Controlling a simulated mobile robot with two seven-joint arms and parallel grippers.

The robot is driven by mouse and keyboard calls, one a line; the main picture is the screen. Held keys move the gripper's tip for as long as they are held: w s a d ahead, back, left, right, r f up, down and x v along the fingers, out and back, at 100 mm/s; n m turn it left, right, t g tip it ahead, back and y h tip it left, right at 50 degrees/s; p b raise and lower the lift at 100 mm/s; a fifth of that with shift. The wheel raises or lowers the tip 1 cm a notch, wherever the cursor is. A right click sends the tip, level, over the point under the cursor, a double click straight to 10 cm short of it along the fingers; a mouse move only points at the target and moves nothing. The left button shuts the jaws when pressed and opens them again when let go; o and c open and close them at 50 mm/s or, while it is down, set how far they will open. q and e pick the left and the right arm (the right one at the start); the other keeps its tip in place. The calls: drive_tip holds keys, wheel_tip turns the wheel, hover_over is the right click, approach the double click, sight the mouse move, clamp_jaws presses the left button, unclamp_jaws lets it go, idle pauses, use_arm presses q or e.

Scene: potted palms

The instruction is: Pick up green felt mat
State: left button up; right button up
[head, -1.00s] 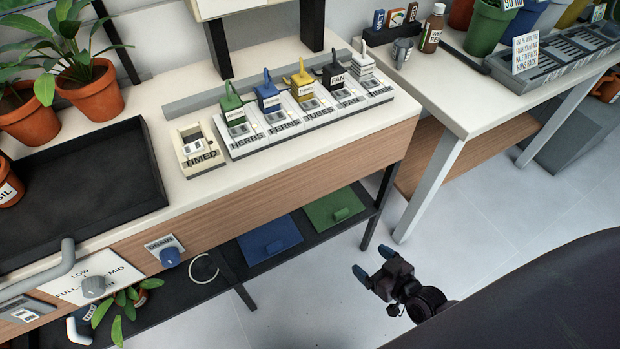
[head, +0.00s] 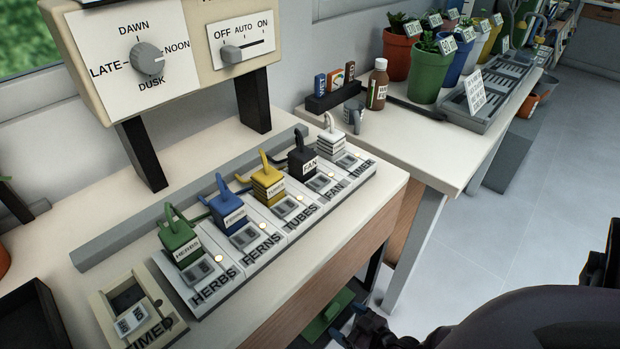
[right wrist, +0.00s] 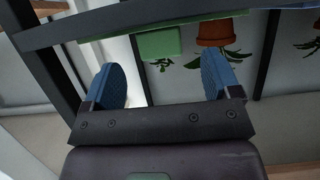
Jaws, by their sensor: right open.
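The green felt mat (head: 316,326) lies on the dark lower shelf under the bench, at the bottom centre of the head view. A raised green tab sits on it. Most of the mat is hidden by the bench and cut off by the picture edge. My right gripper (head: 353,324) is close to the mat's right side in the head view. In the right wrist view my right gripper (right wrist: 161,85) is open, with nothing between its blue fingers. A green block (right wrist: 160,43), seemingly the mat's tab, shows beyond the fingers and apart from them. My left gripper is not in view.
The bench top (head: 130,235) overhangs the shelf and carries a row of labelled plugs. A second table (head: 440,165) with pots stands to the right, its leg (head: 412,250) near my right gripper. Floor (head: 560,220) is free at right. A terracotta pot (right wrist: 214,30) shows in the wrist view.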

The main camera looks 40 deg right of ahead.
sight(334, 312)
drive_tip(key=shift+w, duration=0.55)
drive_tip(key=x, duration=0.2)
drive_tip(key=b+x, duration=0.1)
drive_tip(key=x, duration=0.1)
drive_tip(key=shift+w+r, duration=0.1)
drive_tip(key=shift+r, duration=0.15)
drive_tip(key=shift+w+r, duration=0.1)
drive_tip(key=shift+w, duration=0.15)
drive_tip(key=shift+c, duration=0.3)
drive_tip(key=c, duration=1)
